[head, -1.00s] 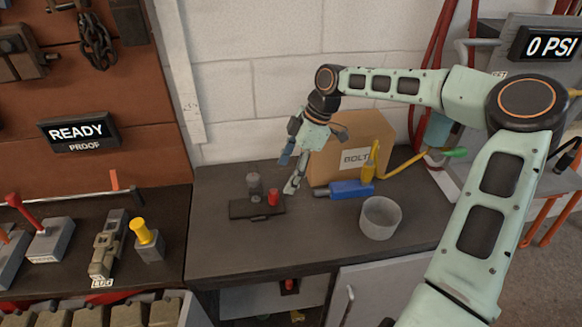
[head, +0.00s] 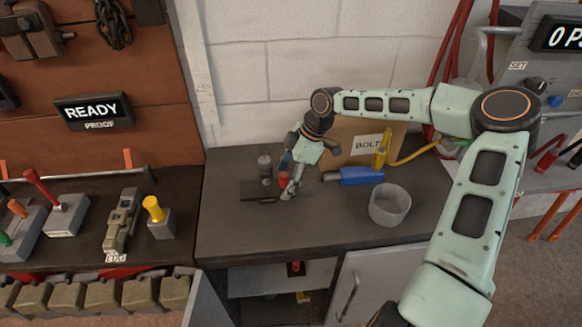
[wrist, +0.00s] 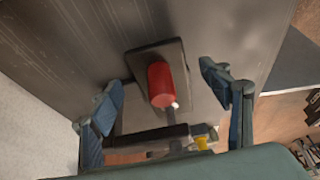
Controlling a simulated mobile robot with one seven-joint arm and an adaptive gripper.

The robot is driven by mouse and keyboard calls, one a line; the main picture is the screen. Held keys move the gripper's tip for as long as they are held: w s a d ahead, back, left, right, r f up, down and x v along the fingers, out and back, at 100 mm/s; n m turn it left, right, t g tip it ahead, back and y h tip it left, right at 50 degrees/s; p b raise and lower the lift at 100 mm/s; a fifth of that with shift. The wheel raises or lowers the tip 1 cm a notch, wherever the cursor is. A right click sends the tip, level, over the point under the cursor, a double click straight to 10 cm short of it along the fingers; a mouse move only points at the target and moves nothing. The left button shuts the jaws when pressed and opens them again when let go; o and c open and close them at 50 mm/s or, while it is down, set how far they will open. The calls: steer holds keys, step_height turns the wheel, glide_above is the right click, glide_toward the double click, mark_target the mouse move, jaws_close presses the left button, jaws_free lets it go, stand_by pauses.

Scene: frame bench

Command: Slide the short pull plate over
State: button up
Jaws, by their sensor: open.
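A short red knob (head: 284,179) stands upright on a dark plate on the bench. Beside it to the left is a taller grey knob (head: 265,170) over a dark base (head: 254,192). In the wrist view the red knob (wrist: 160,84) stands on its dark plate (wrist: 158,53), between my two blue fingers. My gripper (head: 289,190) is open and points down at the red knob, partly covering it in the head view. In the wrist view my gripper (wrist: 163,88) has a gap between each finger and the knob. I cannot tell how high the fingertips are above the plate.
A grey round cup (head: 389,206) stands to the right on the bench (head: 300,230). A blue tool (head: 360,176) and a cardboard box (head: 350,142) marked BOLT are behind. The front of the bench is clear.

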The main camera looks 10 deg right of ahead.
steer(key=shift+a+f, duration=0.25)
steer(key=shift+f, duration=0.3)
steer(key=shift+c, duration=0.6)
jaws_close()
